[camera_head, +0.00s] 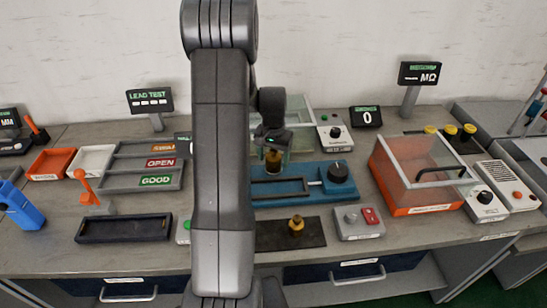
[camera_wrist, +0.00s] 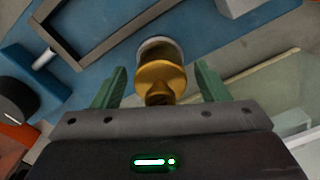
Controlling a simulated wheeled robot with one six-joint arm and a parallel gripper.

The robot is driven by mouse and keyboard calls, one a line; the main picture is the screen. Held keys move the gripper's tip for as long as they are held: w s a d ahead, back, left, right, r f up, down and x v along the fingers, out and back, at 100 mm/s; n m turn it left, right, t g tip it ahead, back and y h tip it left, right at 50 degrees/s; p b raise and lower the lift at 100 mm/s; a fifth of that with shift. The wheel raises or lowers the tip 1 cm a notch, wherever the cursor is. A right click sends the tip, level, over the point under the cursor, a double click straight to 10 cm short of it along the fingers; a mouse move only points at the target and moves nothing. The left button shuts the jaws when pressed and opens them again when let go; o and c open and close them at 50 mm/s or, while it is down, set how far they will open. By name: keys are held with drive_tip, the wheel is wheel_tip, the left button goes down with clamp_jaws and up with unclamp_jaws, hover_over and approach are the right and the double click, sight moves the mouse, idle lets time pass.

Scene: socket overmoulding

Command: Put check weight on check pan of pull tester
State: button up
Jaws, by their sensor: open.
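The pull tester (camera_head: 310,196) is a blue bench unit with a black knob, near the middle of the bench. A brass check weight (camera_head: 273,158) stands at its back left, below my gripper (camera_head: 272,142). In the wrist view the weight (camera_wrist: 160,80) sits between the two green fingers of my gripper (camera_wrist: 158,72), which are open with a gap on each side. A pale round rim, seemingly the check pan (camera_wrist: 150,43), shows just beyond the weight. The weight appears to rest on it, but its base is largely hidden. A second brass piece (camera_head: 296,226) stands on a dark mat.
A clear-lidded orange box (camera_head: 420,178) stands to the right. A display reading 0 (camera_head: 366,117) and a clear panel (camera_head: 298,118) are behind the tester. A grey switch box (camera_head: 359,222) is in front. Sorting trays (camera_head: 140,182) lie left. My arm hides part of the bench.

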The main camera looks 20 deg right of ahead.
wheel_tip(320, 180, up, 12)
drive_tip(key=shift+f+b, duration=0.1)
drive_tip(key=shift+b, duration=0.2)
